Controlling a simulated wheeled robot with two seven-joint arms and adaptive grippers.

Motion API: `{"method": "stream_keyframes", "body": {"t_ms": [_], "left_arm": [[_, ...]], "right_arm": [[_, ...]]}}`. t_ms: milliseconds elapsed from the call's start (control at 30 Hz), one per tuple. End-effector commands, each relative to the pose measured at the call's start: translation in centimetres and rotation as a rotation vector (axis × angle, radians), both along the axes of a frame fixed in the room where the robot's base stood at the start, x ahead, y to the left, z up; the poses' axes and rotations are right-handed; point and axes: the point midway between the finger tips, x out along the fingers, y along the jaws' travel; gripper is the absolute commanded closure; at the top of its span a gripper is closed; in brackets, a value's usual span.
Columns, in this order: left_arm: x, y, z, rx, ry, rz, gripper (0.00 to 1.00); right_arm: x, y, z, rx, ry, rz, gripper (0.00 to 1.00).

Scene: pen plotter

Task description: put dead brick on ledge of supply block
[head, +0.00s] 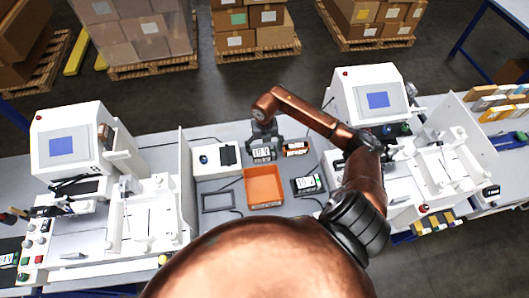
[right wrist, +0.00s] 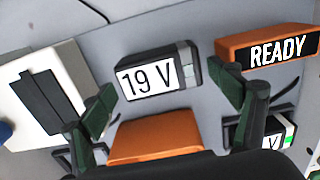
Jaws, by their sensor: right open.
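A dark brick with a white "19 V" label (right wrist: 150,80) lies on the grey table; it also shows in the head view (head: 262,154). My right gripper (head: 262,136) is open above it, and in the right wrist view its two fingers (right wrist: 165,88) stand apart on either side of the brick, with nothing held. A second dark brick with a white and green label (head: 308,185) lies right of the orange tray. No mark shows which brick is dead. An orange block reading "READY" (right wrist: 265,47) sits right of the 19 V brick; I cannot tell whether it is the supply block. My left gripper is out of view.
An open orange tray (head: 264,203) stands in front of the 19 V brick. A white box with a black top piece (head: 207,160) is at left, with a black frame (head: 218,201) before it. White machines (head: 66,145) flank the area on both sides. Cables lie on the table.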

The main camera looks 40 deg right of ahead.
Motion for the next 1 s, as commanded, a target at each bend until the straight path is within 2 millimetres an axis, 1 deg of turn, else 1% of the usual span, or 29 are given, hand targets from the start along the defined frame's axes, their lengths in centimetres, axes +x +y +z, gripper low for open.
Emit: {"method": "stream_keyframes", "body": {"t_ms": [33, 200, 300, 433, 633, 900, 967, 1000], "left_arm": [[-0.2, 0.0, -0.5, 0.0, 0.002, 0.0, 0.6], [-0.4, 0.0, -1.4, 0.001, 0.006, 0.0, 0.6], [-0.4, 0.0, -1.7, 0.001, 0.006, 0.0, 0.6], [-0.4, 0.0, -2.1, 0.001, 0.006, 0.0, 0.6], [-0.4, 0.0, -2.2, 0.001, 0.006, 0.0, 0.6], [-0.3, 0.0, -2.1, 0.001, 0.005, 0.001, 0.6], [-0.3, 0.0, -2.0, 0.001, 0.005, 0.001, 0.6], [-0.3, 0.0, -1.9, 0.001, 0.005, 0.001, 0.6]], "right_arm": [[0.2, -0.1, 1.0, -0.003, -0.005, 0.001, 0.17], [0.2, -0.1, 4.7, -0.003, -0.005, 0.001, 0.17], [0.2, -0.1, 6.5, -0.002, -0.004, 0.0, 0.17], [0.1, 0.0, 8.3, -0.001, -0.003, 0.001, 0.17], [0.0, 0.0, 9.5, 0.0, -0.001, -0.001, 0.17], [0.0, 0.0, 9.5, 0.001, 0.0, -0.001, 0.17], [-0.2, 0.4, 9.3, 0.017, 0.004, -0.001, 0.17], [-0.4, 0.9, 9.1, 0.044, 0.009, -0.003, 0.17]]}}
